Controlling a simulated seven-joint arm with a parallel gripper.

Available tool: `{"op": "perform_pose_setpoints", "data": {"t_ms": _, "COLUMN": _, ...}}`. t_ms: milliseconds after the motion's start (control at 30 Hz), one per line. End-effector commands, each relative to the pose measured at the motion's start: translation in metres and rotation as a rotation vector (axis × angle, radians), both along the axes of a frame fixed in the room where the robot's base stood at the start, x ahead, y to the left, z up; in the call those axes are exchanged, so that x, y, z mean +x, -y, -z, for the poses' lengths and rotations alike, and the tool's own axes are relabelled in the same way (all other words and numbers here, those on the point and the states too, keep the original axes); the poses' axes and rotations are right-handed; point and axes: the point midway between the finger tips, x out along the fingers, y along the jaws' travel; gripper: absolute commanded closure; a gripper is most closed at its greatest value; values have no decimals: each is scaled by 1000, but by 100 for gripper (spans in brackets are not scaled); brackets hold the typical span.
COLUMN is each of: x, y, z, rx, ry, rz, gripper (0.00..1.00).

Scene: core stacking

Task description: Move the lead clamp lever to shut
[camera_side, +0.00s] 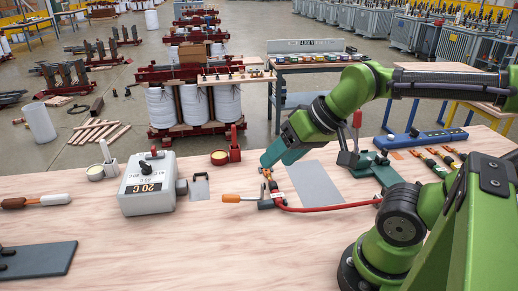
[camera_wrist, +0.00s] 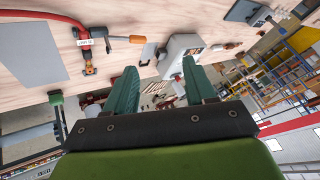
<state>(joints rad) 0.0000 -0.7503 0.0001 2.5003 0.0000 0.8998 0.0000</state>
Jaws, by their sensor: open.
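A red lead (camera_side: 330,208) lies on the wooden bench, with a small tagged metal-and-orange end (camera_side: 268,190) and an orange handle (camera_side: 238,198) pointing left. These also show in the wrist view, the handle (camera_wrist: 128,38) and the copper-coloured end (camera_wrist: 89,66). To the right, a dark green clamp fixture (camera_side: 383,168) has an upright lever with a red grip (camera_side: 357,119). Which part is the lead clamp lever is hard to tell. My gripper (camera_side: 272,160) is open and empty above the lead's end, its teal fingers (camera_wrist: 160,66) apart; contact is not visible.
A grey box with a dial (camera_side: 147,186) stands left of the lead. A grey sheet (camera_side: 315,183) lies flat between lead and fixture. A red pot (camera_side: 227,156) and a blue rack (camera_side: 423,139) stand near the back edge. The bench front is mostly clear.

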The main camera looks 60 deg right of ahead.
Motion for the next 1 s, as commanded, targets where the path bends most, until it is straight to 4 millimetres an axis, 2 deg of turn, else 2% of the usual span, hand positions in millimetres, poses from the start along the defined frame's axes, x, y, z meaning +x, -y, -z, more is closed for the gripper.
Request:
{"op": "perform_pose_setpoints", "data": {"t_ms": 233, "x": 0, "y": 0, "z": 0, "rx": 0, "ry": 0, "rz": 0, "gripper": 45}}
{"op": "perform_pose_setpoints", "data": {"t_ms": 300, "x": 0, "y": 0, "z": 0, "rx": 0, "ry": -2, "rz": 1, "gripper": 51}}
{"op": "perform_pose_setpoints", "data": {"t_ms": 467, "x": 9, "y": 1, "z": 12, "rx": -3, "ry": -68, "rz": 2, "gripper": 51}}
{"op": "perform_pose_setpoints", "data": {"t_ms": 567, "x": 30, "y": 3, "z": 15, "rx": -31, "ry": -135, "rz": -18, "gripper": 51}}
{"op": "perform_pose_setpoints", "data": {"t_ms": 667, "x": 57, "y": 7, "z": 19, "rx": -103, "ry": -214, "rz": -109, "gripper": 51}}
{"op": "perform_pose_setpoints", "data": {"t_ms": 867, "x": 114, "y": 17, "z": 33, "rx": -274, "ry": -364, "rz": -413, "gripper": 51}}
{"op": "perform_pose_setpoints", "data": {"t_ms": 1000, "x": 150, "y": 26, "z": 45, "rx": -384, "ry": -446, "rz": -681, "gripper": 51}}
